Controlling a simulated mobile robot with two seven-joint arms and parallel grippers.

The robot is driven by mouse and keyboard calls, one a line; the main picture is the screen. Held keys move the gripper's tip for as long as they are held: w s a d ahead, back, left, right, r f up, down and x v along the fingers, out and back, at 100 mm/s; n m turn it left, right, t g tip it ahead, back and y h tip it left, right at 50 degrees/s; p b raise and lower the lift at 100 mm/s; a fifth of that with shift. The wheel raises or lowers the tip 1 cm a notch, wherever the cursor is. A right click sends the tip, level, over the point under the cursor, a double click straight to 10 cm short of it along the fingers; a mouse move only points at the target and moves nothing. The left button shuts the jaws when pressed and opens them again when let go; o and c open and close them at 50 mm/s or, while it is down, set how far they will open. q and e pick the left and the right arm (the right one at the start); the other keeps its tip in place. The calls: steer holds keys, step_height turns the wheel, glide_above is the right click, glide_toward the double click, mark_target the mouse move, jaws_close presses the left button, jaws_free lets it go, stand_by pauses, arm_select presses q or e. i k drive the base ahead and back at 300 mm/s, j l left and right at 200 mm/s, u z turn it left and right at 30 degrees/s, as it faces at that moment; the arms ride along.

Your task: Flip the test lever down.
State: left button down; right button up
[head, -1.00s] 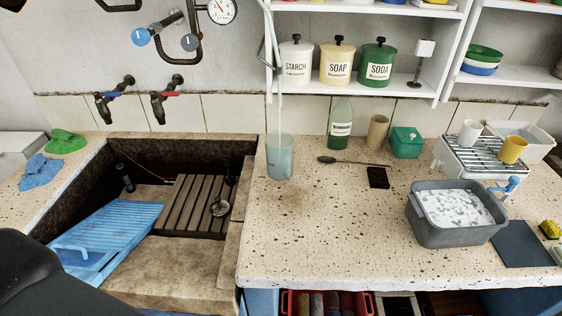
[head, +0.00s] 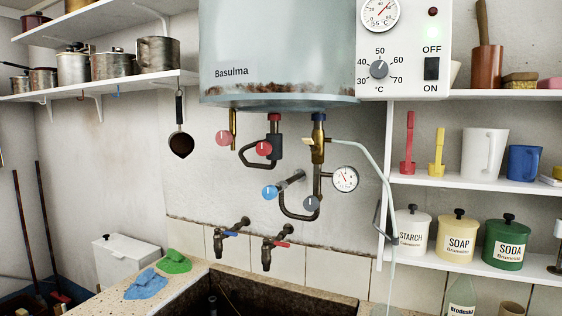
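The boiler (head: 278,50) hangs on the wall at upper middle, marked "Basulma", with rust along its lower rim. Below it on the right is a brass valve (head: 319,150) with a blue top. A small yellow lever (head: 309,141) sticks out to its left and looks about level; it may be the test lever, but no label shows. A pale hose (head: 372,160) runs from this valve to the right and down. Neither of my grippers is in view.
Red knobs (head: 264,148), a blue knob (head: 269,193), a grey knob (head: 311,204) and a pressure gauge (head: 345,179) crowd the pipes near the valve. The control panel (head: 404,50) is to the right. Two taps (head: 267,255) sit below, over the stone trough (head: 290,284).

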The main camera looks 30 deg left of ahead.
mark_target(309, 142)
steer(key=j+u, duration=0.15)
steer(key=u, duration=0.65)
steer(key=k+j+u, duration=0.2)
steer(key=u, duration=0.15)
steer(key=k+j+u, duration=0.1)
steer(key=j+u, duration=0.25)
